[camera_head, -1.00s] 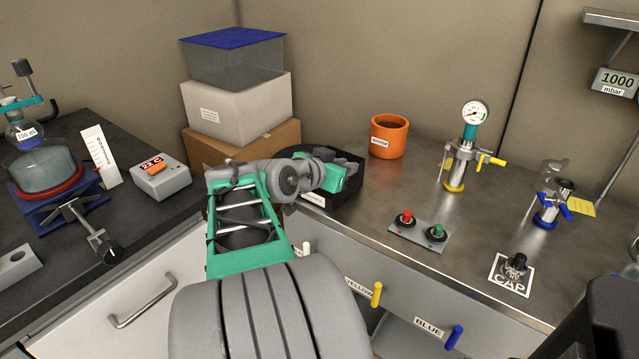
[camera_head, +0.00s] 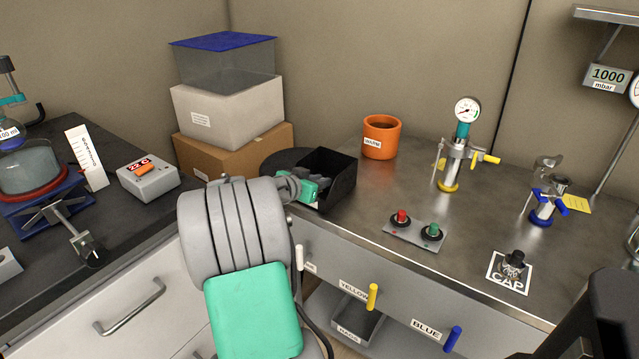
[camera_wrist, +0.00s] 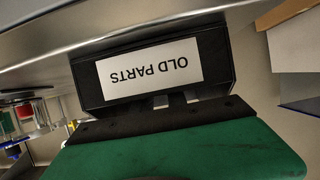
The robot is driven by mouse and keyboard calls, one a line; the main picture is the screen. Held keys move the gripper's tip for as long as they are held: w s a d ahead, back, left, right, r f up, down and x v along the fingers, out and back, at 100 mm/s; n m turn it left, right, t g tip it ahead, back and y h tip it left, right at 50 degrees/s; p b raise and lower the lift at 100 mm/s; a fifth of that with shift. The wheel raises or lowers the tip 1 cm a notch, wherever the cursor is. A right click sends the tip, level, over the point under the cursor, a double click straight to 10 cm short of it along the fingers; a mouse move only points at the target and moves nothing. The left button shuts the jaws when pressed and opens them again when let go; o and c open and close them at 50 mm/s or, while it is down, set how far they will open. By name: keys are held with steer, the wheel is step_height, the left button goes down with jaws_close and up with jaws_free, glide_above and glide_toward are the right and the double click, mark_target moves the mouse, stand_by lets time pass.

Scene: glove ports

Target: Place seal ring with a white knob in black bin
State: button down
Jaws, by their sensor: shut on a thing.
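The black bin (camera_head: 343,186) stands on the steel worktop, at the front edge near its left end. Its "OLD PARTS" label shows upside down in the wrist view (camera_wrist: 150,70). My gripper (camera_head: 318,183) is at the bin's front left, overlapping its opening in the head view. In the wrist view the gripper's green body fills the bottom, and its grey fingertips (camera_wrist: 176,99) show just below the label. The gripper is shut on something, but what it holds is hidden. I cannot make out a seal ring with a white knob in any view.
A dark round thing (camera_head: 283,160) lies behind the bin. Stacked boxes (camera_head: 225,155) stand to the left, an orange pot (camera_head: 381,137) to the right. A red and green button plate (camera_head: 415,232) and a gauge stand (camera_head: 455,150) are farther right. A white handle (camera_head: 299,258) is below the worktop.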

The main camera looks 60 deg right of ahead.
steer(key=shift+f, duration=0.15)
steer(key=c, duration=1.3)
jaws_free()
steer(key=shift+c, duration=0.2)
steer(key=shift+r, duration=0.4)
steer(key=p+v, duration=0.1)
steer(key=v, duration=1.1)
steer(key=shift+f, duration=0.2)
